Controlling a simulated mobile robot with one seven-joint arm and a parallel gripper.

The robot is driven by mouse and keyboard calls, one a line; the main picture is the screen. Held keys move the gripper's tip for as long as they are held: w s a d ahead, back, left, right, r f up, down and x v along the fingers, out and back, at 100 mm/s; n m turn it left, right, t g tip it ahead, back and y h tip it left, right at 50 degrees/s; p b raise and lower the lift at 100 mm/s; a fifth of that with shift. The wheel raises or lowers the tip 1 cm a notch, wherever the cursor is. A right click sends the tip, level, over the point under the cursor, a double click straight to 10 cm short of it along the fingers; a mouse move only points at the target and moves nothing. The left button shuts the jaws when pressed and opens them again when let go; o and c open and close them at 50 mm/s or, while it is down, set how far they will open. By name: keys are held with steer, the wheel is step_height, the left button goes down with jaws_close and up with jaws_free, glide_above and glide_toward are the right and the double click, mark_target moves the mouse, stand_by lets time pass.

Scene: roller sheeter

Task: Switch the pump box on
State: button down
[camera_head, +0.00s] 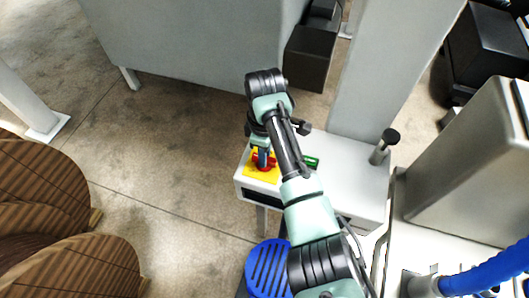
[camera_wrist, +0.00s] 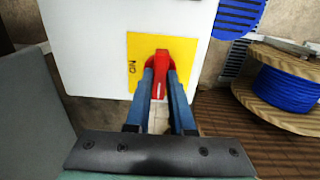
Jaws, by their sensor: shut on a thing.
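The pump box (camera_head: 345,180) is a pale box with a yellow plate (camera_head: 252,173) at its left end. A red rotary handle (camera_head: 265,160) sits on the plate. In the wrist view the red handle (camera_wrist: 160,68) stands on the yellow plate (camera_wrist: 184,48), with the lettering "ON" to its left, turned sideways. My gripper (camera_wrist: 160,80) has its two blue fingers on either side of the handle's near part and is shut on it. In the head view my gripper (camera_head: 262,158) is partly hidden by my arm.
A grey cabinet (camera_head: 190,45) stands behind. Bare floor lies left of the box.

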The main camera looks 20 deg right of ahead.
steer(key=shift+a+r+m+p, duration=0.1)
steer(key=shift+m+p, duration=0.2)
steer(key=m+p, duration=0.2)
steer(key=shift+r+m, duration=0.1)
steer(key=shift+m, duration=0.3)
steer(key=m+p, duration=0.2)
steer(key=m, duration=0.3)
steer(key=m+p, duration=0.1)
steer(key=m, duration=0.4)
steer(key=shift+p, duration=0.35)
steer(key=m, duration=0.4)
steer(key=shift+w+p, duration=0.1)
steer(key=shift+p, duration=0.2)
steer(key=shift+m, duration=0.4)
steer(key=c, duration=0.8)
jaws_free()
